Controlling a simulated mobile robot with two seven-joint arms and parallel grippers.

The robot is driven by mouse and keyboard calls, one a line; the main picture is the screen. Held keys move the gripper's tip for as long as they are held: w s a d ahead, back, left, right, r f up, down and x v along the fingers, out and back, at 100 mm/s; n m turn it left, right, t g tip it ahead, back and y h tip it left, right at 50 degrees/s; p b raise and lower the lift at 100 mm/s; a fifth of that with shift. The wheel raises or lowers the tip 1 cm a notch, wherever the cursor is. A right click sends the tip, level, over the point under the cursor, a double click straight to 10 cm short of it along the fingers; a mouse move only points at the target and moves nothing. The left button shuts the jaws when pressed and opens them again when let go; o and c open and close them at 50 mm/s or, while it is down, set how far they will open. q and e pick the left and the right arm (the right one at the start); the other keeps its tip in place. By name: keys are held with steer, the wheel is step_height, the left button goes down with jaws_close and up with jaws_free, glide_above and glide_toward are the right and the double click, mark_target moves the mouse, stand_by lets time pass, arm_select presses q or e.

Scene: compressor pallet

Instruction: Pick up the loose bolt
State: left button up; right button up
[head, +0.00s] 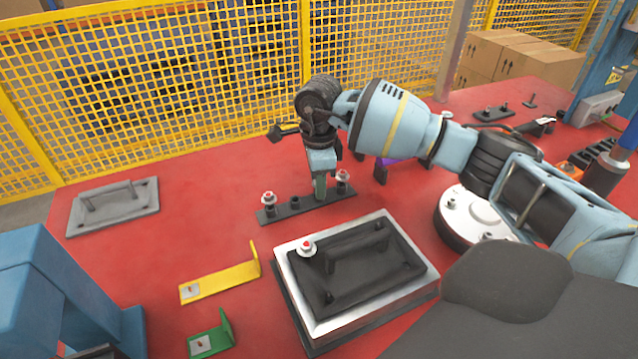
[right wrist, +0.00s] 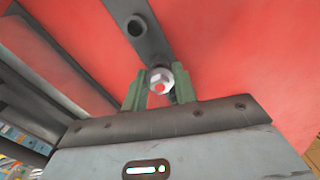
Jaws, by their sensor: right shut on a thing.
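My right gripper (head: 319,188) points down over a dark bar (head: 275,214) on the red table. In the right wrist view its green fingers (right wrist: 160,95) are shut on a bolt (right wrist: 160,82) with a silver head and red mark. The bolt is over or at the bar; I cannot tell whether it is clear of it. Two similar bolts stand on the bar, one left (head: 268,198) and one right (head: 343,177) of the gripper. An empty dark socket (right wrist: 136,25) shows beside the held bolt. My left gripper is not in view.
A silver-rimmed black plate (head: 335,318) with a red-marked bolt (head: 306,247) sits in front. A yellow bracket (head: 225,283), a green bracket (head: 212,340) and a grey handled plate (head: 113,207) lie left. A round silver-topped part (head: 470,218) is under my right arm. A yellow mesh fence (head: 180,95) stands behind.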

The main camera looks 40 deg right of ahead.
step_height(320, 180, up, 10)
stand_by(0.5)
